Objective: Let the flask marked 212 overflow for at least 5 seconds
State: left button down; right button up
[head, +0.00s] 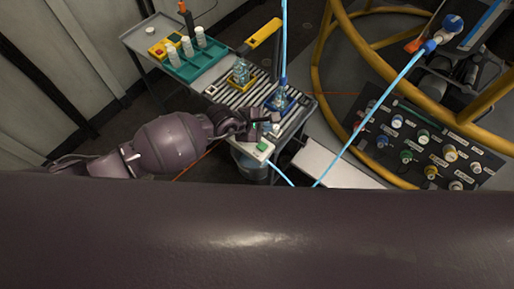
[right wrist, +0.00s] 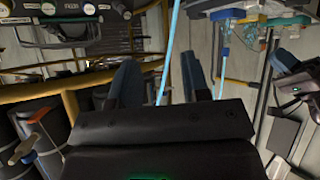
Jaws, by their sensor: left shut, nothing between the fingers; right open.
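Two clear flasks stand on a slatted grating on the bench. One flask (head: 240,70) sits in a yellow holder, the other (head: 281,101) in a blue holder under a light blue hose (head: 284,45). I cannot read 212 on either one. My left gripper (head: 262,128) is shut and empty, just in front of the blue holder and over the bench's front end, near a white box with a green button (head: 262,146). My right gripper (right wrist: 165,82) is open and empty in the right wrist view; a blue hose passes beyond its fingers. It is not recognisable in the head view.
A teal rack (head: 190,66) with white bottles stands at the back left. A bucket (head: 248,165) is under the bench. Yellow tubular rails (head: 322,60) and a panel of labelled knobs (head: 425,140) are on the right. My dark arm covers the lower head view.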

jog(key=shift+w, duration=0.1)
jog(key=shift+w+a+r, duration=0.1)
jog(key=shift+w+r, duration=0.05)
jog(key=shift+w, duration=0.1)
jog(key=shift+w, duration=0.1)
